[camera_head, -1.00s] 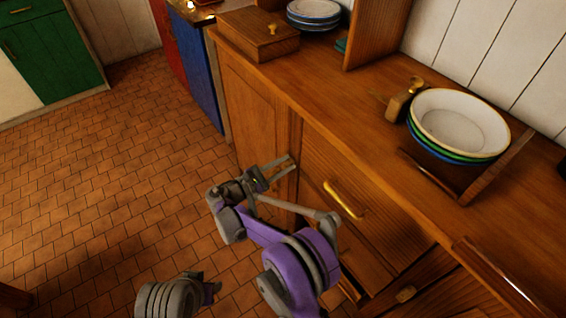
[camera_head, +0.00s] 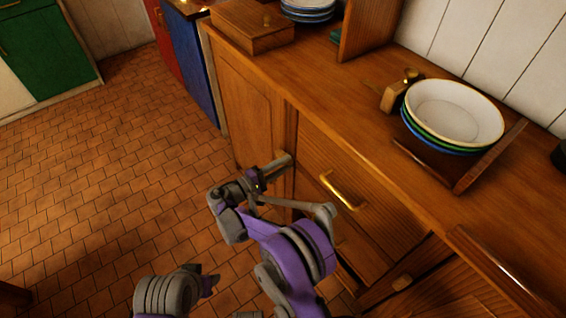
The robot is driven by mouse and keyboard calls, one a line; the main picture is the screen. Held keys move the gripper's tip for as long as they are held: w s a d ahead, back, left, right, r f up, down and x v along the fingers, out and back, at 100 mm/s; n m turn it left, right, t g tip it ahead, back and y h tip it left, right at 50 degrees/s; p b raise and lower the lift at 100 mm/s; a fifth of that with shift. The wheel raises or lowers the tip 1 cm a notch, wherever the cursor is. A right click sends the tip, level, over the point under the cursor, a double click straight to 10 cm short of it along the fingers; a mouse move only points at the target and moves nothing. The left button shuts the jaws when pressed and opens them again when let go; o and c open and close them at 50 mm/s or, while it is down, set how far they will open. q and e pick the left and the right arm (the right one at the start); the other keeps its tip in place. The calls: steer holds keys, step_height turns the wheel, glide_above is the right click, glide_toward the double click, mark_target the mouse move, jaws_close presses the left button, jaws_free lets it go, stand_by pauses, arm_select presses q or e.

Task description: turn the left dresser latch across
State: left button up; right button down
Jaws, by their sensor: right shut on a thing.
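The wooden dresser (camera_head: 249,112) has a cupboard door on its left, beside an upright post. My right gripper (camera_head: 279,168) is at the post by that door's right edge. Its fingers are close together and shut on the left dresser latch, which they and the gripper body mostly hide. I cannot make out which way the latch lies. My left gripper is not in view.
A drawer with a brass handle (camera_head: 342,191) is just right of my gripper. Stacked bowls (camera_head: 453,113) stand in a wooden holder on the dresser top, and a wooden box (camera_head: 252,27) stands at its far end. The tiled floor at left is clear.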

steer(key=shift+f+m, duration=0.35)
steer(key=shift+m, duration=0.85)
steer(key=c, duration=0.6)
jaws_free()
steer(key=shift+c, duration=0.2)
steer(key=shift+s+a, duration=0.1)
steer(key=p+v, duration=0.1)
steer(key=v, duration=0.9)
steer(key=shift+s+a, duration=0.25)
